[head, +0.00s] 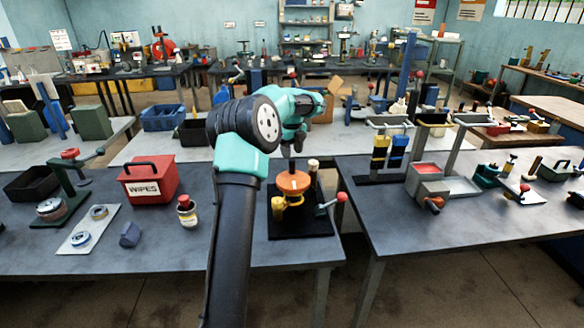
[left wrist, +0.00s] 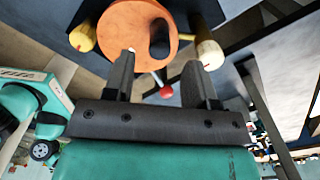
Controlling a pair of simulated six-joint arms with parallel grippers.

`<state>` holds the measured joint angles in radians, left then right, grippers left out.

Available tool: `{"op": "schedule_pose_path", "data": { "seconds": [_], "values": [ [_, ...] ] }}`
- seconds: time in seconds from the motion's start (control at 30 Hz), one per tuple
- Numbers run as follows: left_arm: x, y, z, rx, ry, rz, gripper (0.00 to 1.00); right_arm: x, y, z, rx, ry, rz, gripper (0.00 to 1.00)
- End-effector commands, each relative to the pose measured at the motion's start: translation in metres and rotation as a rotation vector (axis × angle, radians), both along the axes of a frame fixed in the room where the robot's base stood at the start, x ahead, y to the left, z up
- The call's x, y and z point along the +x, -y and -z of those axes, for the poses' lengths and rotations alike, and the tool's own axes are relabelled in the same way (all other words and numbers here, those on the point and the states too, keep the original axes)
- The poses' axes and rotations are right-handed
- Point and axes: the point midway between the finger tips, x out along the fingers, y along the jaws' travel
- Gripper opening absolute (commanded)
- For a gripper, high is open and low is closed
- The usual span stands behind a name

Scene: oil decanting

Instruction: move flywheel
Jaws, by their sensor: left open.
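The orange flywheel (head: 293,183) is a flat round disc on a stand with a black base plate (head: 318,226), near the front edge of the left table. A yellow part, a cream part and a red-knobbed lever are around it. My left gripper (head: 291,150) is above the flywheel, pointing down. In the left wrist view the orange disc (left wrist: 120,32) with a dark slot lies ahead of the open fingers (left wrist: 160,65). Nothing is between the fingers, and they look apart from the disc. My right gripper is in neither view.
A second table (head: 440,225) with grey bins is right. Bare tabletop lies near the front edge.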

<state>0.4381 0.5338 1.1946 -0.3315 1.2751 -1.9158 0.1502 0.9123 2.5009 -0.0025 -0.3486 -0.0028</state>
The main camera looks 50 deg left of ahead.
Motion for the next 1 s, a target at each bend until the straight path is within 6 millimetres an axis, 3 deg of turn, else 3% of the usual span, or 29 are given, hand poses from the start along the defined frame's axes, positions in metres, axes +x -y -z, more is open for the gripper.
{"op": "schedule_pose_path", "data": {
  "seconds": [0.2,0.4,0.8,1.0],
  "values": [
    [-0.001,0.000,0.038,-0.001,-0.003,-0.001,0.51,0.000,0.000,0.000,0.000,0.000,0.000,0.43],
    [-0.001,0.000,0.063,0.000,-0.002,0.000,0.51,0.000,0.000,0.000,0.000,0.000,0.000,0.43],
    [0.000,0.000,0.070,0.001,0.000,-0.001,0.51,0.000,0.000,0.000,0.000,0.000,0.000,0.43],
    [0.000,0.000,0.070,0.001,0.000,-0.001,0.33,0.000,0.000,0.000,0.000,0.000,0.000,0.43]
  ]
}}
